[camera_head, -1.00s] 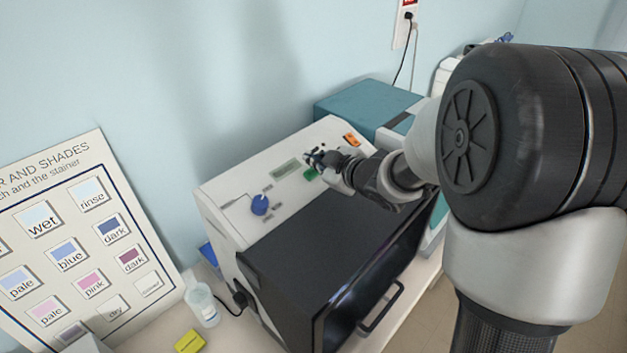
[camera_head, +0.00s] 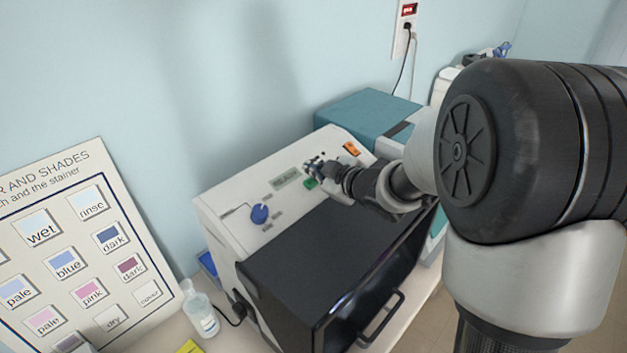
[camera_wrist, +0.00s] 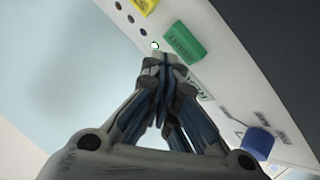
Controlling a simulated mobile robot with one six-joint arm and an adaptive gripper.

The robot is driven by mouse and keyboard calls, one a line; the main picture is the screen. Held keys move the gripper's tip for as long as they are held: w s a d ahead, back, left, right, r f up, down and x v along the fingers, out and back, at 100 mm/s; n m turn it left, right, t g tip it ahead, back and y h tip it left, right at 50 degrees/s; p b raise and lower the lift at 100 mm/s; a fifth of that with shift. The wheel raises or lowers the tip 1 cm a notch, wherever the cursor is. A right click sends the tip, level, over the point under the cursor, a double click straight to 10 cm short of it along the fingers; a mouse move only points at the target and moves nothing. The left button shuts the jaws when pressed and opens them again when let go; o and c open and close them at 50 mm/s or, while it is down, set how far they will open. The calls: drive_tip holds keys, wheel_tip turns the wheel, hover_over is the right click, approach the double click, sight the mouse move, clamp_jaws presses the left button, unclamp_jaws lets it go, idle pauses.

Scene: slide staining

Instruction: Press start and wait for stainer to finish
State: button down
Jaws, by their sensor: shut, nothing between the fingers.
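The stainer (camera_head: 222,210) is a white machine with a dark front cover and a sloped control panel. Its green start button (camera_head: 310,183) shows just below my fingertips in the head view. It also shows in the wrist view (camera_wrist: 185,42), just beyond and right of the tips. My gripper (camera_wrist: 165,62) is shut and empty, its tips close to the panel; I cannot tell whether they touch it. A small indicator (camera_wrist: 155,45) by the button is lit pale green. The display (camera_head: 286,179) has unreadable text. A blue knob (camera_head: 259,214) is left of it.
An orange switch (camera_head: 351,149) is right of the button. A teal-topped machine (camera_head: 365,112) stands behind the stainer. A bottle (camera_head: 201,312) and a shade chart (camera_head: 75,240) are to the left. The cover's handle (camera_head: 385,322) sticks out in front.

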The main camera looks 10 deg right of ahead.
drive_tip(key=shift+f, duration=0.1)
idle(0.4)
drive_tip(key=shift+w+a+f+b, duration=0.1)
drive_tip(key=shift+w+f+b, duration=0.05)
drive_tip(key=shift+f+b, duration=0.2)
